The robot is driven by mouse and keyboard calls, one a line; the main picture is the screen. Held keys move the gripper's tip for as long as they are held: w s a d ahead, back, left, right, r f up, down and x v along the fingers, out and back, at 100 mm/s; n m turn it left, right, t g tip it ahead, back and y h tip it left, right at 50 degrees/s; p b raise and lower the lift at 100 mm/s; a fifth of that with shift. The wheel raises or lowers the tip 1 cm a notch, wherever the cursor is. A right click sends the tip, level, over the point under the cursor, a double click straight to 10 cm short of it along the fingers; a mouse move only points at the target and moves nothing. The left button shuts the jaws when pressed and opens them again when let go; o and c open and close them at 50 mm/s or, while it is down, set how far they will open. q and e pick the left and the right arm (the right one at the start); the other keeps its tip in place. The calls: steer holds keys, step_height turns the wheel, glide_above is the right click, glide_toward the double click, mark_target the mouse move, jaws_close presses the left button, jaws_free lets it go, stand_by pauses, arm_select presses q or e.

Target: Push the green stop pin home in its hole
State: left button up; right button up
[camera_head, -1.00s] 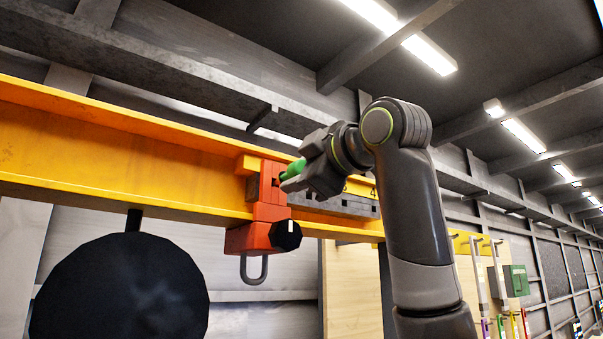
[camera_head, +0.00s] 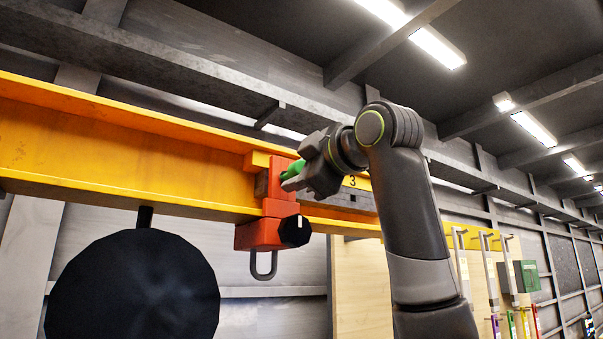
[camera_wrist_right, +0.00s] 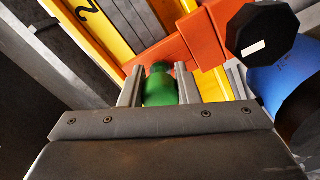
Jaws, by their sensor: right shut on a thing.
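The green stop pin (camera_head: 293,169) is between the jaws of my right gripper (camera_head: 290,180), which is shut on it. In the right wrist view the green pin (camera_wrist_right: 160,88) sits between both fingers, its narrower front end towards the orange-red trolley (camera_wrist_right: 160,52). In the head view the trolley (camera_head: 277,207) hangs on the yellow beam (camera_head: 130,150), and the pin is at the right side of its upper part. The hole itself is hidden, and I cannot tell how deep the pin sits. My left gripper is not in view.
A black octagonal knob (camera_head: 295,230) and a grey hook loop (camera_head: 264,266) are on the lower trolley. A large black round thing (camera_head: 133,290) stands at the lower left. A green box (camera_head: 526,276) and hanging tools are at the right.

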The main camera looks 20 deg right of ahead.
steer(key=o, duration=1.1)
steer(key=shift+c, duration=0.2)
steer(key=shift+s+d+f+b, duration=0.1)
steer(key=shift+s+d+b, duration=0.05)
steer(key=shift+s+b, duration=0.3)
steer(key=b+v, duration=0.7)
steer(key=v, duration=0.9)
steer(key=shift+s+b, duration=0.25)
steer(key=shift+b, duration=0.05)
steer(key=shift+w+d, duration=0.1)
